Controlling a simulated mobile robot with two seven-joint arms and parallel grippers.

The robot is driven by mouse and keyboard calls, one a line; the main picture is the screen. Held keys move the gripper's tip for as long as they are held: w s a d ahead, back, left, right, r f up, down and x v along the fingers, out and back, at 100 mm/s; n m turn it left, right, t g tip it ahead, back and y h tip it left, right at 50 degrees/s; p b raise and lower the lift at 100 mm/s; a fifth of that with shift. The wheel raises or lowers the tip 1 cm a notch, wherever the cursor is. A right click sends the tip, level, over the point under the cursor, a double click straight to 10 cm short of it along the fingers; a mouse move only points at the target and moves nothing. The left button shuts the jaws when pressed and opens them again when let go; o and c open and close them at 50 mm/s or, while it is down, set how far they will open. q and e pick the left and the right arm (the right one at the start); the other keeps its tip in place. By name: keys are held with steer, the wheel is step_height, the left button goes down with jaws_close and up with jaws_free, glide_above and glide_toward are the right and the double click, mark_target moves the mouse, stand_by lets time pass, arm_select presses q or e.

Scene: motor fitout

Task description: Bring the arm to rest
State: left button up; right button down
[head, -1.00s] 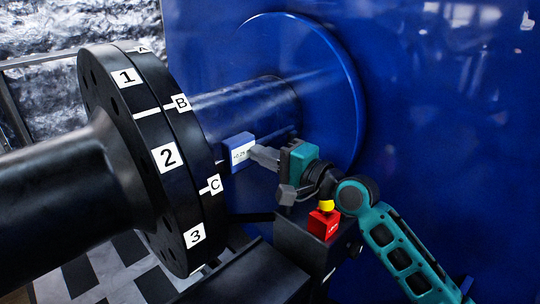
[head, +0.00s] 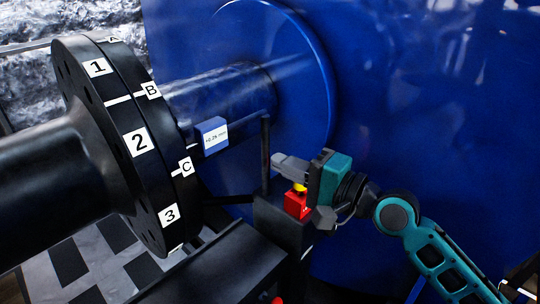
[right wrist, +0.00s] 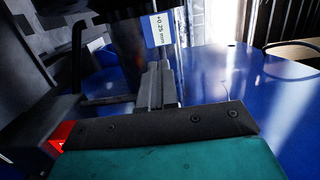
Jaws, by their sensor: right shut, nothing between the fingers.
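My right gripper (head: 276,160) is teal and grey. In the head view it is in front of the blue motor housing, just above the red block, with its fingers pointing left. Its fingers are shut and empty; they also show in the right wrist view (right wrist: 157,85). My right arm (head: 430,245) comes in from the lower right. A blue box-shaped gauge (head: 212,135) with a white label sits under the shaft, left of the fingers and apart from them. Its label, "+0.25 mm", shows in the right wrist view (right wrist: 163,29). My left gripper is not in view.
A black coupling (head: 130,150) with labels 1, 2, 3 and B, C stands left on a shaft (head: 225,88). A red block with a yellow top (head: 297,204) sits on a dark pedestal, beside a thin upright post (head: 265,150). The blue housing (head: 420,120) fills the right.

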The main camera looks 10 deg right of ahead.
steer(key=s+d+f+n+g+h+p, duration=0.1)
steer(key=s+f+n+h, duration=0.3)
steer(key=f, duration=1)
steer(key=s+d+f+n+g+h+p, duration=0.1)
steer(key=s+d+f+n+g+h, duration=0.1)
steer(key=s+f+n+h, duration=0.3)
steer(key=s+f+n, duration=0.3)
steer(key=s+f, duration=0.4)
steer(key=f, duration=0.2)
steer(key=shift+s+d+f+n+h, duration=0.2)
steer(key=shift+s+d+n+h, duration=0.1)
steer(key=shift+d, duration=0.05)
